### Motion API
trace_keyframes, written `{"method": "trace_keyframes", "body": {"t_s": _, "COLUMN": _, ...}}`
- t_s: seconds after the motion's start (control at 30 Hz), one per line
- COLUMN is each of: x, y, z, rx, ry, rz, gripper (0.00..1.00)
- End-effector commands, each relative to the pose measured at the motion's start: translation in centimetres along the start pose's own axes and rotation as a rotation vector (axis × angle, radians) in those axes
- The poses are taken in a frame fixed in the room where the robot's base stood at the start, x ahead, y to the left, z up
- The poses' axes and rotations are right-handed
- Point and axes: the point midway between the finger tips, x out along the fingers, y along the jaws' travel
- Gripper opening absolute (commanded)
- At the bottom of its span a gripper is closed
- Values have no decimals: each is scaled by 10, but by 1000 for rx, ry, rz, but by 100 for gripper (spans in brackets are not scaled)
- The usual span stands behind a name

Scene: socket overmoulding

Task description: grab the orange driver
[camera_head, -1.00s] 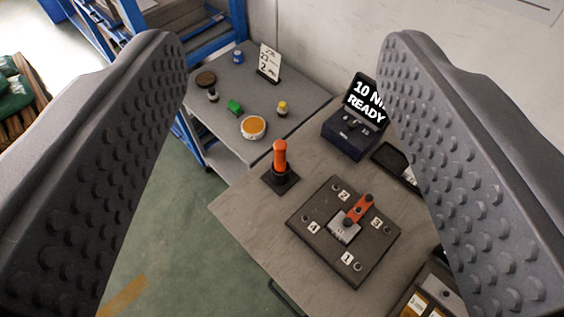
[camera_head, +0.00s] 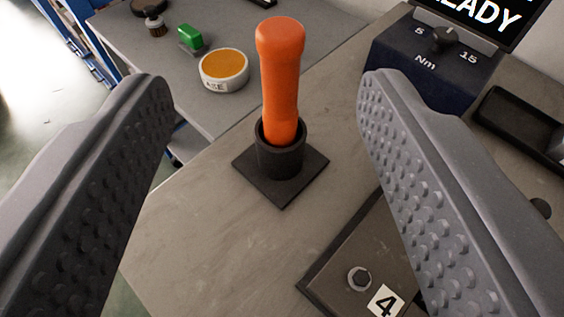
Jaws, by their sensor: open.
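The orange driver (camera_head: 281,85) stands upright, handle up, in a black round holder (camera_head: 281,157) on a square base on the bench. Its lower end is hidden inside the holder. My gripper (camera_head: 262,88) is open and empty. Its two grey, studded fingers are to the left and right of the driver in the picture, with a wide gap on each side. Neither finger appears to touch the driver.
A dark plate (camera_head: 340,266) with bolts and a "4" label lies at lower right, partly behind the right finger. A dark blue torque box (camera_head: 430,75) with a dial and screen stands at upper right.

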Motion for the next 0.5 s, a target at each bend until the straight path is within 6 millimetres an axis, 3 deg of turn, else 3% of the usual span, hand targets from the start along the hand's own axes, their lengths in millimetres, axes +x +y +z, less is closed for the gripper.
{"method": "trace_keyframes", "body": {"t_s": 0.03, "x": 7, "y": 0, "z": 19, "rx": -1, "ry": -5, "rz": 3, "gripper": 53}}
{"method": "trace_keyframes", "body": {"t_s": 0.13, "x": 13, "y": 1, "z": 30, "rx": -2, "ry": -1, "rz": 7, "gripper": 53}}
{"method": "trace_keyframes", "body": {"t_s": 0.5, "x": 43, "y": 2, "z": 30, "rx": -2, "ry": 1, "rz": 9, "gripper": 53}}
